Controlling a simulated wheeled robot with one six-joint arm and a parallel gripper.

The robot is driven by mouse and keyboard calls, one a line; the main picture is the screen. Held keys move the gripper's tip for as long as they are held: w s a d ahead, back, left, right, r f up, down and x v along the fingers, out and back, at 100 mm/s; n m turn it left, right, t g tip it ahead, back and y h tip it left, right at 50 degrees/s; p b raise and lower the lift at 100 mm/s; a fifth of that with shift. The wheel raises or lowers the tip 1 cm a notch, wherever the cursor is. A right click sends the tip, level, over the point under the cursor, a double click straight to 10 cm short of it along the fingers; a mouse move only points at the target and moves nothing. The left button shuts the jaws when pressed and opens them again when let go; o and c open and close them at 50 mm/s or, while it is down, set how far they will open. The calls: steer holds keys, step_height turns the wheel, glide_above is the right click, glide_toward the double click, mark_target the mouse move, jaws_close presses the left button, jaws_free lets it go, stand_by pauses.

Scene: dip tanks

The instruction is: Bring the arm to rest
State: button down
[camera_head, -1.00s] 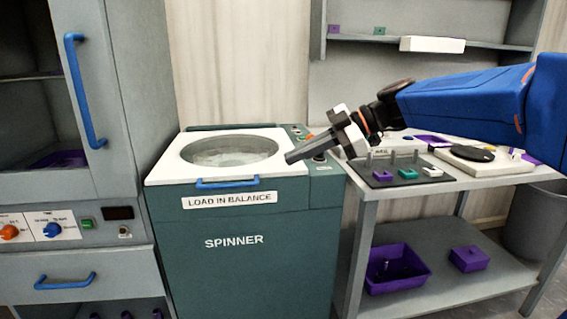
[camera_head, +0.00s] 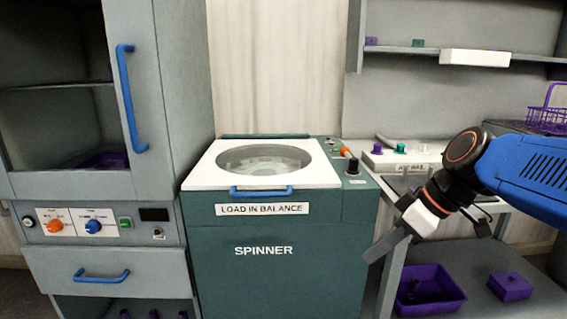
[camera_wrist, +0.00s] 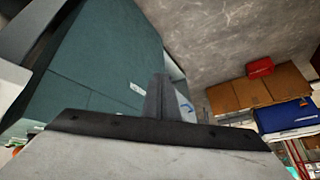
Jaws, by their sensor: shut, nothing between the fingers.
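My gripper (camera_head: 384,246) is shut and empty. It hangs at the lower right of the head view, in front of the spinner's right edge and the side table, with its fingers pointing down and to the left. My blue arm comes in from the right edge of the picture. In the wrist view the closed fingers (camera_wrist: 160,98) point away from the camera, beside the teal side of the spinner (camera_wrist: 105,55). The spinner (camera_head: 285,270) stands left of my gripper in the head view; I cannot tell the exact gap between them.
A grey cabinet (camera_head: 180,110) with a blue door handle (camera_head: 131,98) stands at the left. The side table's lower shelf holds a purple bin (camera_head: 430,288) and a purple block (camera_head: 510,286). A wall shelf (camera_head: 400,50) and a purple basket (camera_head: 547,118) are at the right.

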steer(key=s+d+f+m+t+h, duration=0.2)
steer(key=s+d+f+m+h, duration=0.3)
steer(key=s+d+f+m, duration=0.5)
steer(key=shift+f+h, duration=0.4)
steer(key=shift+f, duration=0.35)
